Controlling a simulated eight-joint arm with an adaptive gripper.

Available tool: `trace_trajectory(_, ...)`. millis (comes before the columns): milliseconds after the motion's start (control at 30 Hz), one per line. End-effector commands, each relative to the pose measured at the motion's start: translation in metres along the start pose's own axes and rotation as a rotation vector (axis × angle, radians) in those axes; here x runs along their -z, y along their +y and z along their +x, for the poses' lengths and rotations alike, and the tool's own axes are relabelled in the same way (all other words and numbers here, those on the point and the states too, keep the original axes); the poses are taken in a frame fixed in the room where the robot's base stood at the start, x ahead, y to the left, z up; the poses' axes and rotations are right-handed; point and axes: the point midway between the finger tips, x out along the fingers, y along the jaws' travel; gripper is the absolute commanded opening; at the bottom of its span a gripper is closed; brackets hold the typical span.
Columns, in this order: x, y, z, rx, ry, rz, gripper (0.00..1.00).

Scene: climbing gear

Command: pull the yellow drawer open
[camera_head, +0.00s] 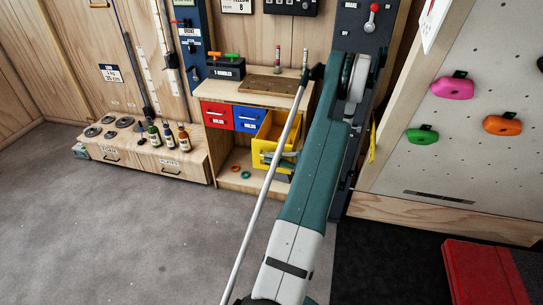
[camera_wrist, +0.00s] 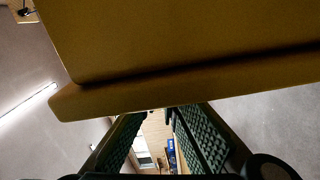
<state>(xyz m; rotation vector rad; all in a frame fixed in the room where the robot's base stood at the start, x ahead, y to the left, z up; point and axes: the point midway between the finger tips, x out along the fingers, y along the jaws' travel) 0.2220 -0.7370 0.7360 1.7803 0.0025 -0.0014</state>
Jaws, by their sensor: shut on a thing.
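The yellow drawer (camera_head: 265,147) stands out from the workbench at the right of the blue drawer in the head view, with its open top and wooden-coloured inside showing. In the wrist view its yellow front (camera_wrist: 190,45) fills the top, with a ledge-like lower edge across it. My gripper (camera_head: 282,158) is at the front of the drawer, shut on its handle. In the wrist view the two dark green textured fingers of my gripper (camera_wrist: 155,122) come up to the yellow edge. The handle itself is mostly hidden.
The red drawer (camera_head: 216,115) and blue drawer (camera_head: 248,118) are shut beside it, under the bench top (camera_head: 240,87). Two rings lie on the shelf below. A low plate cabinet (camera_head: 150,160) with bottles stands left. Grey floor (camera_head: 130,230) in front is clear.

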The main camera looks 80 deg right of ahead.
Motion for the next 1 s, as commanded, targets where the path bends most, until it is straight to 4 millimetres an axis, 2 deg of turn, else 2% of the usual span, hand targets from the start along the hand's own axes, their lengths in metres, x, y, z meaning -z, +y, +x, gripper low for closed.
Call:
trace_trajectory(167,-0.001,-0.001,-0.001,0.002,-0.001,0.0,0.0)
trace_trajectory(200,-0.001,-0.001,-0.001,0.002,-0.001,0.0,0.07)
trace_trajectory(300,-0.001,-0.001,-0.001,0.001,-0.001,0.0,0.2)
trace_trajectory(333,-0.001,-0.001,-0.001,0.001,-0.001,0.0,0.22)
trace_trajectory(767,-0.001,0.0,-0.003,0.001,-0.001,0.0,0.22)
trace_trajectory(1000,-0.001,0.0,-0.021,0.0,-0.002,0.0,0.22)
